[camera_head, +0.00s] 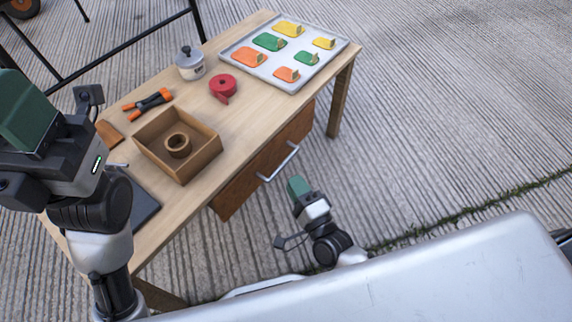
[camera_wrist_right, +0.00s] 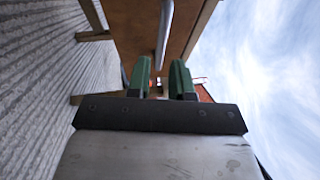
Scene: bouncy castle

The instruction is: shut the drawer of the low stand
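The low stand is a wooden table (camera_head: 185,215) with a brown drawer (camera_head: 238,191) under its front edge. The drawer front carries a silver bar handle (camera_head: 278,163). How far the drawer stands out is hard to tell. My right gripper (camera_head: 296,186) is just in front of the handle, apart from it in the head view. In the right wrist view its two green fingers (camera_wrist_right: 160,80) are apart with nothing between them, and the handle (camera_wrist_right: 165,35) is ahead of them. My left gripper (camera_head: 28,110) is at the left, over the table's near end; its opening is hidden.
On the table are a tray (camera_head: 240,43) of coloured pieces, a lidded pot (camera_head: 190,66), a red roll (camera_head: 222,84), an orange-handled tool (camera_head: 148,103) and a wooden box (camera_head: 205,156) holding a ring. The ground right of the table is clear.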

